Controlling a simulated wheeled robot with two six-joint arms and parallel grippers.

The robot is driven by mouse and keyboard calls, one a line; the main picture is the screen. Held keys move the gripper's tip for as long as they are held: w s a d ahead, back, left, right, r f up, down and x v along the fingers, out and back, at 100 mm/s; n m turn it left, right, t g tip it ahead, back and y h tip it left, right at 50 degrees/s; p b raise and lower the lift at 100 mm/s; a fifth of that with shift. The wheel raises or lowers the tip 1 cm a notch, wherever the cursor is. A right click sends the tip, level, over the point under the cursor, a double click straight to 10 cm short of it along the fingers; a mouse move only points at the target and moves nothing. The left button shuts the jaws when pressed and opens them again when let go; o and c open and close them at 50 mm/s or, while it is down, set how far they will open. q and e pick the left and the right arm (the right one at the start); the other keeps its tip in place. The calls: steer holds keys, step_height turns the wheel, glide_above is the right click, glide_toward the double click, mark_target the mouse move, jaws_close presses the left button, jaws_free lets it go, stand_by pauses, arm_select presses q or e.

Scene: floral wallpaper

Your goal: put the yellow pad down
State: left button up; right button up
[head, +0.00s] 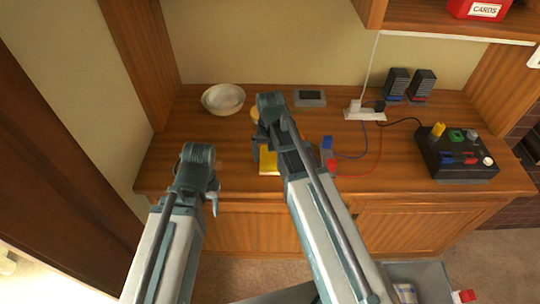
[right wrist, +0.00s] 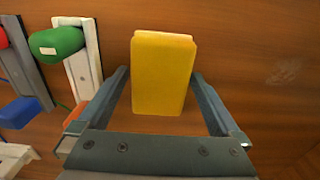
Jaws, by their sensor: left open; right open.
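The yellow pad (head: 268,160) is on the wooden desk top, partly hidden behind my right arm in the head view. In the right wrist view the yellow pad (right wrist: 163,75) is a plain yellow block against the wood. My right gripper (right wrist: 160,82) is open, with one finger on each side of the pad and a gap showing beside it. Whether the pad rests flat on the wood is hard to tell. My left gripper (head: 212,190) is open and empty, left of the pad near the desk's front edge.
A white bowl (head: 223,98) and a grey device (head: 309,98) stand at the back. Red and blue pieces (head: 328,145) lie close right of my right arm. A power strip (head: 365,113), cables and a black control box (head: 455,155) are farther right. The desk's left front is clear.

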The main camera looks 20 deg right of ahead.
mark_target(270, 155)
step_height(270, 155, up, 12)
steer(key=f+p, duration=0.1)
steer(key=p, duration=1)
arm_select(q)
step_height(270, 155, up, 11)
steer(key=shift+r, duration=0.2)
arm_select(e)
steer(key=s+a+n+h, duration=0.1)
steer(key=s+a+n, duration=0.6)
steer(key=s+a, duration=0.3)
steer(key=s, duration=0.4)
steer(key=shift+s+a+r, duration=0.15)
steer(key=shift+a+r, duration=0.1)
steer(key=shift+d, duration=0.1)
